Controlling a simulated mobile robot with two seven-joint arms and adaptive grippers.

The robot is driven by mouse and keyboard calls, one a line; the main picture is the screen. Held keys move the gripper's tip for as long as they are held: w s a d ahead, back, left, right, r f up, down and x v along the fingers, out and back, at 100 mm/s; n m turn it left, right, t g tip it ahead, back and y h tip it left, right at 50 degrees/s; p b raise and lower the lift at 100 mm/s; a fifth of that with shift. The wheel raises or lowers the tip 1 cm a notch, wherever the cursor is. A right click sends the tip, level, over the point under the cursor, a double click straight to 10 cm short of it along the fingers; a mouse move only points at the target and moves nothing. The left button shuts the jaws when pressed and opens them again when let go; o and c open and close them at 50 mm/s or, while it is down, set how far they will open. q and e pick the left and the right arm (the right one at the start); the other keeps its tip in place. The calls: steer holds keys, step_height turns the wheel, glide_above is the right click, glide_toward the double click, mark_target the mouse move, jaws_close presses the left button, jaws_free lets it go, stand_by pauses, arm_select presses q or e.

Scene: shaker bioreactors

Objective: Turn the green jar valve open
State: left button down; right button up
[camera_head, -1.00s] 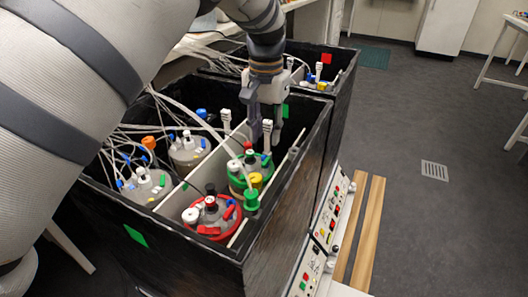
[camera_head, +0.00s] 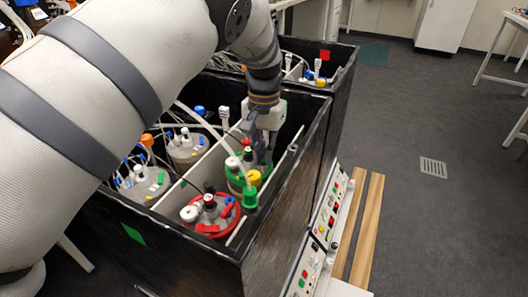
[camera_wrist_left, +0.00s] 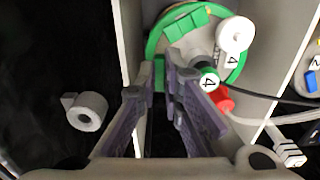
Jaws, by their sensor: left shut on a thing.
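The green jar (camera_head: 236,187) stands in the front black box, with a green-ringed lid that carries white, black, red and yellow caps. My left gripper (camera_head: 259,152) reaches down to the back side of this lid. In the left wrist view the green lid (camera_wrist_left: 153,43) is at the top. The tips of my left gripper (camera_wrist_left: 159,78) are close together there, shut on a small green part at the lid's edge, the jar valve (camera_wrist_left: 159,73). The fingers hide most of the valve. My right gripper is not in view.
A red-ringed jar (camera_head: 208,214) stands in front of the green one, and grey jars (camera_head: 186,150) stand beyond a light divider (camera_head: 207,160). Tubes and cables run over the jars. The black box wall (camera_head: 287,170) rises close on the right.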

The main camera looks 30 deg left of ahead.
arm_select(q)
steer(key=shift+n, duration=0.4)
steer(key=n, duration=0.3)
steer(key=shift+d+n+p, duration=0.1)
steer(key=shift+n+p, duration=0.2)
steer(key=shift+n, duration=0.1)
steer(key=n, duration=0.4)
steer(key=shift+n, duration=0.3)
steer(key=n, duration=0.4)
steer(key=shift+w+d, duration=0.1)
steer(key=shift+w+n, duration=0.1)
steer(key=shift+n, duration=2.3)
steer(key=c, duration=1.7)
jaws_free()
